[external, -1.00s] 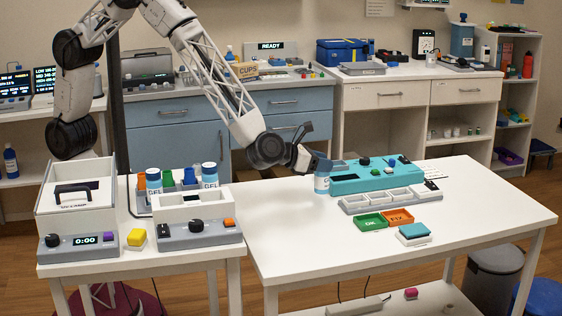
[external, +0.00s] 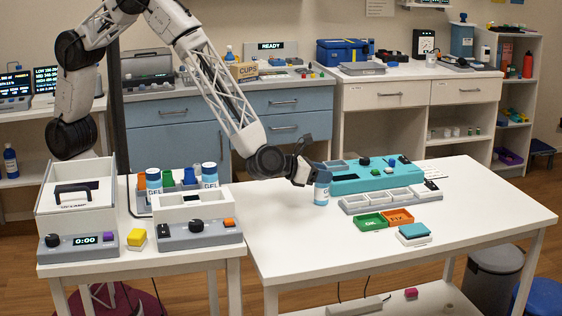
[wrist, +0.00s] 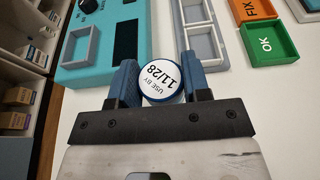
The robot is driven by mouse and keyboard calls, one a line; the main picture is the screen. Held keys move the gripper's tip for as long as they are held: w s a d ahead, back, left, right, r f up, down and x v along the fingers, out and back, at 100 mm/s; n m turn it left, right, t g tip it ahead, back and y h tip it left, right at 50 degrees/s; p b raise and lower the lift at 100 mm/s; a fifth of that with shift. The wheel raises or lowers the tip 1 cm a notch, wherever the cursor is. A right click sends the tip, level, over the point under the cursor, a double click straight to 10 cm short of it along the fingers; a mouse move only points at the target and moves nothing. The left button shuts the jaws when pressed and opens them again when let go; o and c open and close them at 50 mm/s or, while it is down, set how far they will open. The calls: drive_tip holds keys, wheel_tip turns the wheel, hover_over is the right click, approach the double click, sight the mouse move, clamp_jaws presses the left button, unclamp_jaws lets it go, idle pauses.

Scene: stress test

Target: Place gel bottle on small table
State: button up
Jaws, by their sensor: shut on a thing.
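A gel bottle (external: 321,194) with a blue cap and a pale label is in my gripper (external: 316,172), at the left of the teal device. In the wrist view the bottle's round white top (wrist: 161,82), marked 11/28, sits between the two blue fingers of my gripper (wrist: 162,72), which are shut on it. The bottle is upright, over the large white table (external: 300,235); I cannot tell if its base touches. The small table (external: 130,262) stands at the left. Two similar gel bottles (external: 153,181) (external: 209,176) stand there in a rack.
The teal device (external: 365,182), white trays, and green (external: 369,222) and orange bins (external: 398,216) lie right of the bottle. The large table's front left is clear.

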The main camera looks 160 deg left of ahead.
drive_tip(key=shift+f, duration=0.15)
drive_tip(key=o, duration=1.1)
drive_tip(key=shift+c, duration=0.2)
drive_tip(key=shift+r, duration=0.2)
drive_tip(key=v, duration=0.7)
drive_tip(key=shift+d, duration=0.25)
drive_tip(key=shift+r, duration=0.1)
